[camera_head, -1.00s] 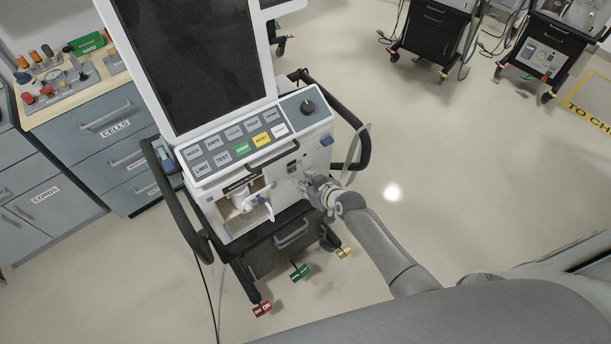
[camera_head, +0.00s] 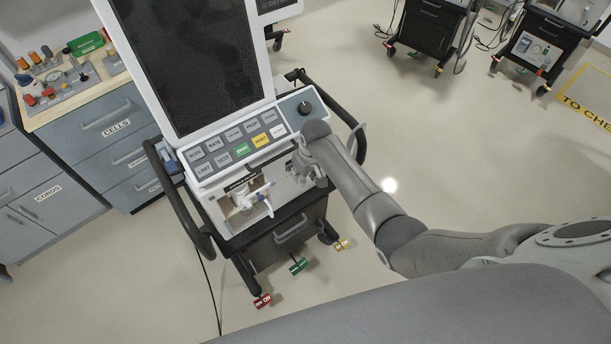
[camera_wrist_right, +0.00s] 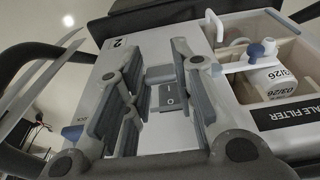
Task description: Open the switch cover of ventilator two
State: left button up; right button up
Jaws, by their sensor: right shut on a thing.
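Ventilator two (camera_head: 235,165) stands on its black cart, with a dark screen and a row of buttons above its front panel. In the right wrist view its panel bears a "2" label (camera_wrist_right: 117,43). My right gripper (camera_head: 308,172) is at the right part of the front panel. The rocker switch (camera_wrist_right: 170,97) shows between the fingers. The fingers hide the cover's sides, so its angle is unclear. My left gripper is out of view.
An open filter bay (camera_wrist_right: 262,80) with a white canister lies beside the gripper. A black side handle (camera_head: 352,125) curves right of the ventilator. Drawers (camera_head: 110,125) stand at left, other carts (camera_head: 432,30) at the back.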

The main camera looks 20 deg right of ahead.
jog(key=shift+w+r+g, duration=0.15)
jog(key=shift+r+g, duration=0.25)
jog(key=shift+g, duration=0.2)
jog(key=o, duration=1)
jog(key=shift+a, duration=0.1)
jog(key=r, duration=1.2)
jog(key=shift+s, duration=0.4)
